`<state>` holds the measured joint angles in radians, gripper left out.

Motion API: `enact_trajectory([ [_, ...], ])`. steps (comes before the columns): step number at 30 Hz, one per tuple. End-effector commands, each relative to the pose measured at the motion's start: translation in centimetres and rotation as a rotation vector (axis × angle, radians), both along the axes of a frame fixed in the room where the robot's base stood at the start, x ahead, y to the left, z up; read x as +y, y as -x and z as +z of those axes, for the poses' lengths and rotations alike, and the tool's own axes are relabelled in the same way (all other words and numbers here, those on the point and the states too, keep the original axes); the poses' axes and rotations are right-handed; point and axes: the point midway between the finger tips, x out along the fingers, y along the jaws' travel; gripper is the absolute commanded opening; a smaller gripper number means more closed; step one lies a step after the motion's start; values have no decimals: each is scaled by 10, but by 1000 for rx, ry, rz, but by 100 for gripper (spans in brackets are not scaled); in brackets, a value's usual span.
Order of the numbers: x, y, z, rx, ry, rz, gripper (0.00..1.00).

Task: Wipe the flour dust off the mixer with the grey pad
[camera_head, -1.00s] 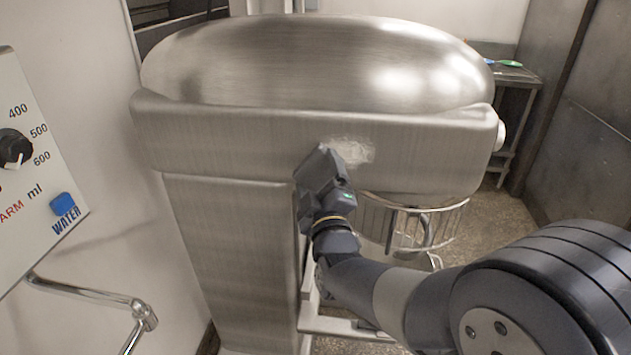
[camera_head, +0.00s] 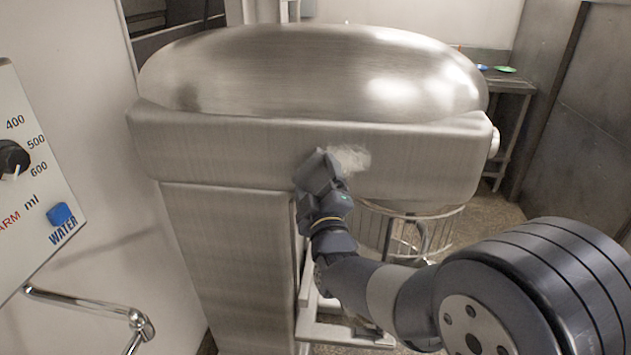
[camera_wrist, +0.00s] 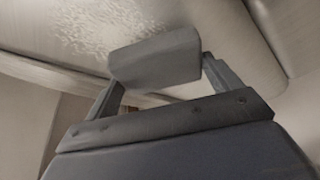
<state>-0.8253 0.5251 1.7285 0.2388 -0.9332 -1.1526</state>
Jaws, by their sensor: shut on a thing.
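The mixer (camera_head: 240,145) is a large brushed-metal machine with a rounded top, filling the middle of the head view. A pale patch of flour dust (camera_head: 352,158) lies on its side face; it also shows in the wrist view (camera_wrist: 95,30). My gripper (camera_wrist: 160,85) is shut on the grey pad (camera_wrist: 155,60), which sits between its two fingers. I cannot tell whether the pad touches the mixer.
A wire bowl guard (camera_head: 408,232) hangs under the mixer head, right of my gripper. A panel with a dial and a blue water button (camera_head: 60,214) is at the left, above a bent metal pipe (camera_head: 90,303). A metal table (camera_head: 510,85) stands at the back right.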

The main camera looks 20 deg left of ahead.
Motion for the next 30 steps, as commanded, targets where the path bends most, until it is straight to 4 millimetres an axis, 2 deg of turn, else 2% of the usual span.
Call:
enact_trajectory([
  [30, 4, -17, 0, -1, -1, -1, 67],
])
